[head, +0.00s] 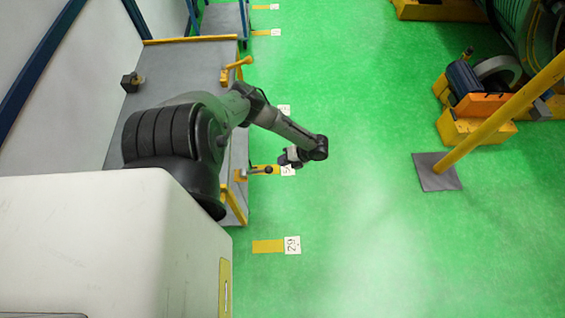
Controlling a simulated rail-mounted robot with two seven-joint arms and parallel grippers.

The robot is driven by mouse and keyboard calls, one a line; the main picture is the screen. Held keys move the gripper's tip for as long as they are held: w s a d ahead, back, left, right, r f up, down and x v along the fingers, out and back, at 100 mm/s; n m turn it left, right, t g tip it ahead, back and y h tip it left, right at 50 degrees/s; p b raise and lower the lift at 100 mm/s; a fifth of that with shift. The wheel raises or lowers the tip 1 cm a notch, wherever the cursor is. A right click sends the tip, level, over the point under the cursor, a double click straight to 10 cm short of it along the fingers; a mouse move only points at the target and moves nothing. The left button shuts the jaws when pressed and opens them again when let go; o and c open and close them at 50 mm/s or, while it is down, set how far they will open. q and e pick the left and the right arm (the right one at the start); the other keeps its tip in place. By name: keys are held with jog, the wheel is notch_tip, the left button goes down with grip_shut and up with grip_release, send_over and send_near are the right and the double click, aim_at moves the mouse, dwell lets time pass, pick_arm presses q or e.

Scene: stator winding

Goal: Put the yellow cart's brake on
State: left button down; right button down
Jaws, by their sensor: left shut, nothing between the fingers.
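A cart with a grey deck (185,65) and yellow edging stands along the left side. A short lever with a dark round knob (268,170) sticks out from its right side, near a yellow bracket. My left arm reaches over the deck from the left. My left gripper (290,157) is small in view and shut, with nothing seen in it. It is just above and right of the knob in the picture; I cannot tell whether they touch. The arm hides part of the deck and its right edge. My right gripper is out of view.
A yellow handle (236,68) stands at the deck's far right edge, and a small dark block (132,82) sits on the deck. A yellow post on a grey plate (437,172) and a blue motor unit (463,78) stand at right. The green floor (365,120) between is clear.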

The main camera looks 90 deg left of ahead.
pick_arm(q)
jog(key=shift+v, duration=1.8)
jog(key=shift+d, duration=0.1)
